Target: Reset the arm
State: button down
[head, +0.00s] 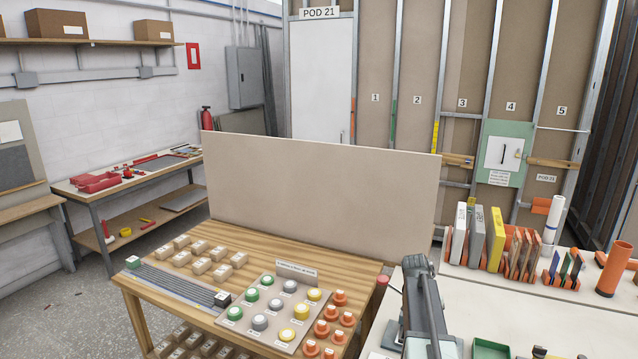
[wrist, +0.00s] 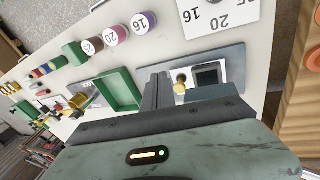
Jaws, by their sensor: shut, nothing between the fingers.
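My gripper (wrist: 157,88) shows in the wrist view with its two dark fingers together and nothing between them. It points over the white table (wrist: 215,55), beside a grey plate carrying a small device with a dark screen (wrist: 208,75) and a yellow knob (wrist: 180,87). In the head view, my arm (head: 425,305) rises at the lower right, at the near left part of the white table; its fingers cannot be made out there.
A green tray (wrist: 107,92) and labelled cylinders (wrist: 115,36) lie close to my gripper. A wooden bench (head: 300,262) with coloured caps and small boxes stands left of my arm, backed by a beige panel (head: 320,185). Upright boards (head: 478,235) and an orange tube (head: 614,270) stand at right.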

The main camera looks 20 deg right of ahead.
jog(key=s+a+f+n+y+b, duration=0.1)
jog(key=a+n, duration=0.3)
jog(key=a, duration=1.5)
jog(key=s+a+f+n+t+y, duration=0.1)
jog(key=s+a+n, duration=0.3)
jog(key=a, duration=1.5)
jog(key=shift+f+n+t+y+b, duration=0.3)
jog(key=shift+f+n+y+b, duration=0.15)
jog(key=shift+n, duration=0.35)
